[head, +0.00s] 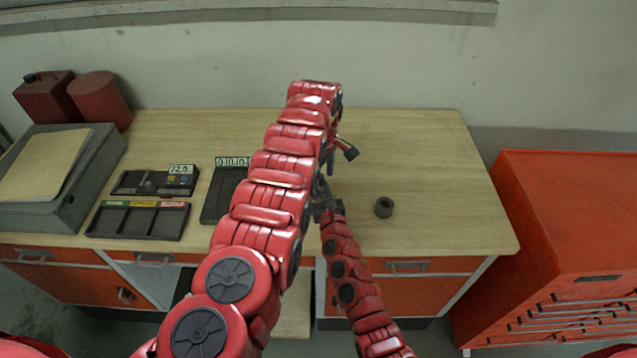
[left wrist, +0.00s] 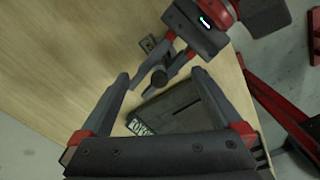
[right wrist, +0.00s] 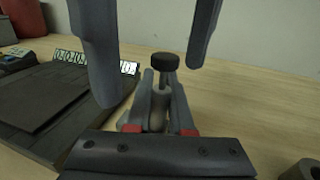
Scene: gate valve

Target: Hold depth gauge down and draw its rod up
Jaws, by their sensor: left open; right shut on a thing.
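The depth gauge is mostly hidden in the head view. In the right wrist view its round black knob (right wrist: 165,62) stands up above a grey body (right wrist: 157,108) between the fingers of my right gripper (right wrist: 161,84), which is shut on it. In the left wrist view the knob (left wrist: 158,77) appears between the fingertips of my left gripper (left wrist: 161,75), with my right gripper (left wrist: 180,62) beside it. My left gripper (head: 338,160) is open. In the right wrist view its fingers come from above on both sides of the knob. Contact with the knob cannot be told.
A dark tray with a number strip (head: 233,162) lies left of the gauge. A sorting tray (head: 138,236) and a display box (head: 178,180) are further left. A dark nut (head: 384,208) lies to the right. The bench (head: 440,180) is clear at the right. A red cabinet (head: 570,200) stands beyond it.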

